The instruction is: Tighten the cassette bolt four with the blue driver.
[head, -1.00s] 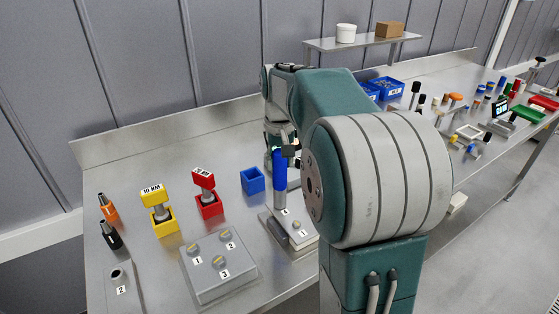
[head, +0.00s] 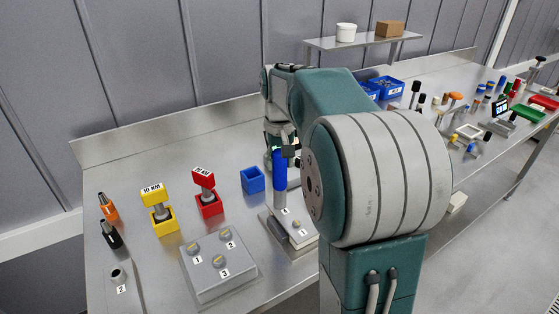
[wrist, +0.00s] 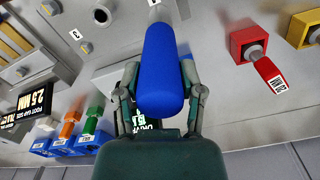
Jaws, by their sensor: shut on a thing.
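The blue driver (wrist: 160,75) is upright between the fingers of my gripper (wrist: 155,90), which is shut on its handle. In the head view the blue driver (head: 279,172) stands over the grey cassette block (head: 290,243), its shaft reaching down to the top near a number label. Whether its tip sits in a bolt is hidden. The cassette's other bolts (wrist: 100,16) show in the wrist view, with one label reading 3. Bolt four cannot be made out for certain. In the head view my arm hides part of the cassette's right side.
An empty blue holder (head: 252,180) stands behind the cassette. Red (head: 209,205) and yellow (head: 164,221) holders with their drivers stand to the left. A grey plate (head: 220,266) with several bolts lies in front. Blue bins (head: 386,87) and many small items fill the right bench.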

